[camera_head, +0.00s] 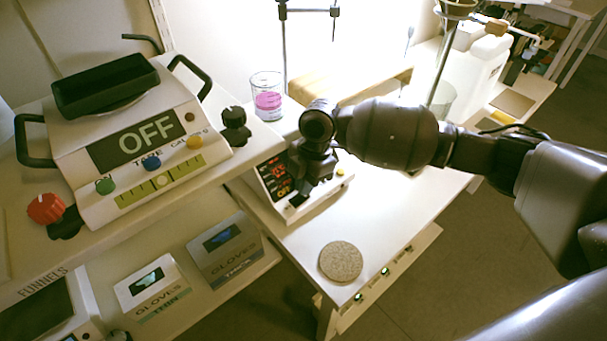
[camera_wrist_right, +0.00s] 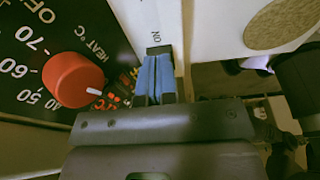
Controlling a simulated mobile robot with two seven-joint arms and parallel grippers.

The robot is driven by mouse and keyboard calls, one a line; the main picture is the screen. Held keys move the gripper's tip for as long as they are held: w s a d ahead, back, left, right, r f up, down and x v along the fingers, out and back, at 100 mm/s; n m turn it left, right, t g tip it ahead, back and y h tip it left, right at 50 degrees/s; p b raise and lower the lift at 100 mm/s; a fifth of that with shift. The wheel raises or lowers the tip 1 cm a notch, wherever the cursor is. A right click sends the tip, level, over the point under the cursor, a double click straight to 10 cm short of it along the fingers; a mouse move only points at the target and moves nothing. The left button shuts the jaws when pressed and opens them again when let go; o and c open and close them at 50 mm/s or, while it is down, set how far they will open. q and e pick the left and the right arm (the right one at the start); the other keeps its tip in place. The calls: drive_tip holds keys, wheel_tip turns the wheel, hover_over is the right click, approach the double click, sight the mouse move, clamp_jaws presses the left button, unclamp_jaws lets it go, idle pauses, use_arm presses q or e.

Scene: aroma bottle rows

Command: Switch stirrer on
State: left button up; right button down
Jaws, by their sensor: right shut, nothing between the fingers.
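The stirrer (camera_head: 326,187) is a white box with a black front panel, standing on the white table to the right of the scale. My right gripper (camera_head: 299,197) is over its front and hides part of the panel. In the right wrist view the panel shows a red knob (camera_wrist_right: 73,80) with a heat scale in °C. The right gripper's blue-padded fingers (camera_wrist_right: 155,78) are together and empty, close to the white strip with a printed "ON". The switch itself is hidden or not clear, and I cannot tell whether the fingers touch it. My left gripper is not in view.
A scale (camera_head: 150,150) reading "OFF" stands on the left shelf, with glove boxes (camera_head: 152,287) below. A beaker of pink liquid (camera_head: 268,100) stands behind the stirrer. A round cork mat (camera_head: 341,262) lies on the table in front. The table right of the mat is clear.

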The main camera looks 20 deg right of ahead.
drive_tip(key=shift+f, duration=0.1)
idle(0.3)
drive_tip(key=shift+d+f+y, duration=0.2)
drive_tip(key=shift+f+y, duration=0.3)
drive_tip(key=shift+f, duration=0.15)
drive_tip(key=shift+r, duration=0.25)
drive_tip(key=shift+s+a, duration=0.1)
drive_tip(key=shift+a, duration=0.1)
